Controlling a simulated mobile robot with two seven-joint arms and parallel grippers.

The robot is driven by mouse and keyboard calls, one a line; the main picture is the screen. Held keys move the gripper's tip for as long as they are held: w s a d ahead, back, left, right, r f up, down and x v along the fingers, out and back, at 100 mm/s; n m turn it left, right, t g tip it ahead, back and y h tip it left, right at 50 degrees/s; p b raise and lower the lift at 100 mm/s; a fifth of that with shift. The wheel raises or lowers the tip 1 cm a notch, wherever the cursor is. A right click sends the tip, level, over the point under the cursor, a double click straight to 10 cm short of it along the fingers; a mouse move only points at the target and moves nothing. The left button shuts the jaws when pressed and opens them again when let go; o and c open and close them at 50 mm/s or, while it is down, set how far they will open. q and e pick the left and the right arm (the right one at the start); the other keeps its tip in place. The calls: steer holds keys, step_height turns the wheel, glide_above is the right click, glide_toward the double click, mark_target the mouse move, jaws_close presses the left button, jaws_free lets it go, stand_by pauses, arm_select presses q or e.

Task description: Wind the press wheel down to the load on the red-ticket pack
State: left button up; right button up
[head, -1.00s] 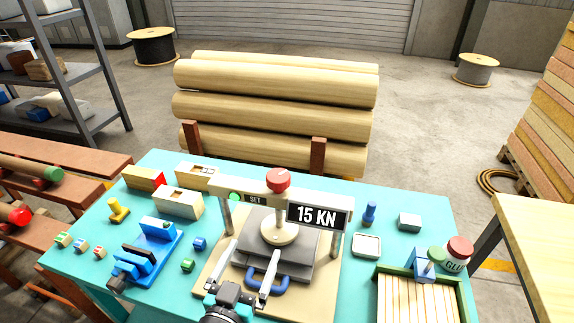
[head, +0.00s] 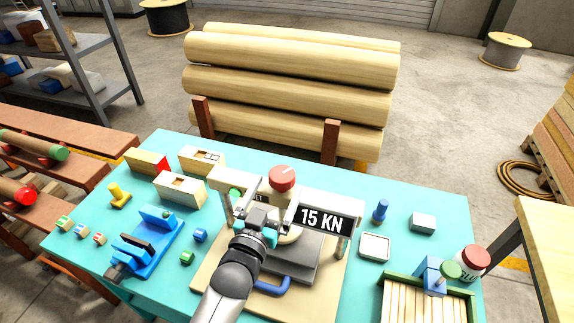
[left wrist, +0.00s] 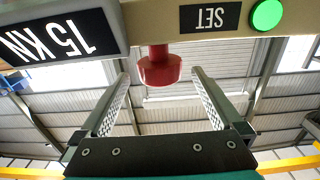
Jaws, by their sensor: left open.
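The red press wheel (head: 282,179) sits on top of the pale press crossbar (head: 330,201). The sign on the bar reads 15 KN (head: 319,219), and a green lamp (head: 235,193) is lit beside the SET label. Below are grey plates (head: 295,262) with a blue handle (head: 271,287). I see no red ticket on them. My left gripper (head: 274,192) is open in front of the bar, its fingers pointing toward the wheel. In the left wrist view the red wheel (left wrist: 159,72) shows between and beyond the open fingers, with nothing gripped. My right gripper is not in view.
On the teal table, a pale box with a red end (head: 149,162) and other boxes stand at the back left. A blue clamp (head: 147,243) is at left. A slatted green tray (head: 425,302) and a glue jar (head: 472,261) are at right. Logs lie behind.

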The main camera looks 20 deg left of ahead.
mark_target(288, 167)
arm_select(q)
steer(key=w, duration=0.6)
steer(key=shift+w+d, duration=0.1)
steer(key=shift+w, duration=0.8)
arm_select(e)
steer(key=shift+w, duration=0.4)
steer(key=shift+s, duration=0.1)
arm_select(q)
steer(key=shift+c, duration=0.5)
steer(key=c, duration=1.2)
steer(key=shift+d+m+h+p, duration=0.2)
steer(key=shift+m+h+p, duration=0.25)
steer(key=shift+h, duration=0.35)
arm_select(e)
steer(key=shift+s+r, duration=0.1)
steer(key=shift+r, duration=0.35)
arm_select(q)
steer(key=o, duration=1.3)
